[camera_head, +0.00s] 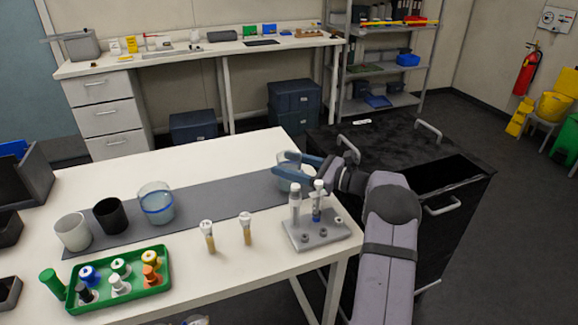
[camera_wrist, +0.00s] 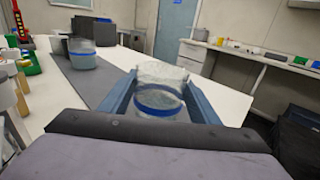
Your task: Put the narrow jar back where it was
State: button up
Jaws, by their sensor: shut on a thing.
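My gripper (camera_head: 291,163) is shut on a clear glass jar (camera_head: 284,182) at the right end of the grey mat. In the wrist view this jar (camera_wrist: 160,74) stands upright between the two blue fingers and has a blue band. I cannot tell whether its base touches the mat. A second clear jar with a blue band (camera_head: 156,205) stands on the left part of the mat (camera_head: 215,196), and it also shows in the wrist view (camera_wrist: 82,56). Beside it are a black cup (camera_head: 110,216) and a white cup (camera_head: 73,232).
A grey rack (camera_head: 327,238) with upright tubes stands close to my gripper at the table's right edge. Two capped vials (camera_head: 209,240) stand in front of the mat. A green tray (camera_head: 151,291) holds several bottles. The mat's middle is clear.

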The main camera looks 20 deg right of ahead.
jog(key=shift+f, duration=0.2)
jog(key=shift+f, duration=0.15)
jog(key=o, duration=1.4)
jog(key=shift+f, duration=0.1)
jog(key=shift+s+d+r, duration=0.1)
jog(key=shift+r, duration=0.1)
jog(key=b+v, duration=0.2)
jog(key=v, duration=0.9)
jog(key=shift+s+d, duration=0.25)
